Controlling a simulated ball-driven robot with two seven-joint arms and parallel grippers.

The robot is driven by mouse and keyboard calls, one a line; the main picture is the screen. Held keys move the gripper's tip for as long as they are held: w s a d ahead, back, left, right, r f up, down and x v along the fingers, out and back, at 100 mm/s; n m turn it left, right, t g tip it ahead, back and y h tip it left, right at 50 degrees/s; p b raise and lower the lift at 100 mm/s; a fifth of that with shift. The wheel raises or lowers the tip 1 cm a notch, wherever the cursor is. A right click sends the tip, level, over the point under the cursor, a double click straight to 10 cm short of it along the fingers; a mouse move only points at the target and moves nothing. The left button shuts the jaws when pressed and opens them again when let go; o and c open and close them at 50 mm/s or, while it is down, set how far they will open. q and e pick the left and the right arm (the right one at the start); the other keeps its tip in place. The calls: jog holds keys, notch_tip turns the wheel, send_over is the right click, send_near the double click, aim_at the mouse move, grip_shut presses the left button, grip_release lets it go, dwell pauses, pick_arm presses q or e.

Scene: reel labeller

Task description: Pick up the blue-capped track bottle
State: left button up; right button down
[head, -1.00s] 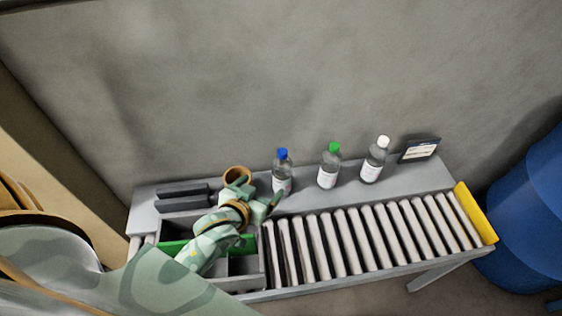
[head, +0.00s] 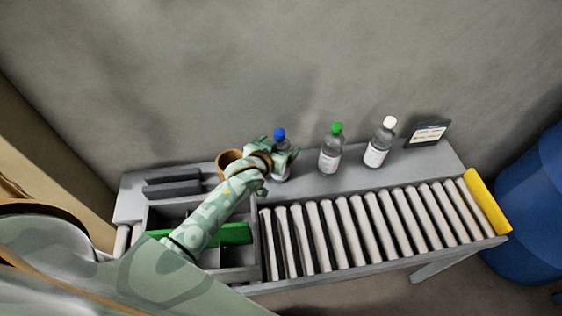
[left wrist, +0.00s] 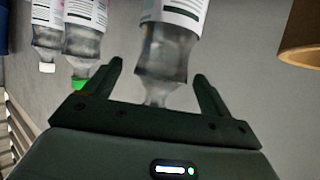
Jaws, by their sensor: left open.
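The blue-capped track bottle (head: 279,134) stands upright on the back shelf of the bench. In the head view my left gripper covers much of its body. In the left wrist view, which looks upside down, the clear bottle with a white label (left wrist: 165,45) reaches between the fingers; its cap is hidden behind the gripper body. My left gripper (head: 284,160) is open, its fingers (left wrist: 157,72) on either side of the bottle's upper part with gaps showing. My right gripper is not in view.
A green-capped bottle (head: 330,155) and a white-capped bottle (head: 379,146) stand to the right. A brown ring (head: 226,160) lies left of the gripper. A roller conveyor (head: 370,230) with a yellow end (head: 487,202) fills the front right. A label display (head: 428,134) stands behind.

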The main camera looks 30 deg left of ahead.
pick_arm(q)
jog(key=shift+w+f, duration=0.3)
jog(key=shift+w, duration=0.3)
jog(key=shift+r, duration=0.15)
grip_shut()
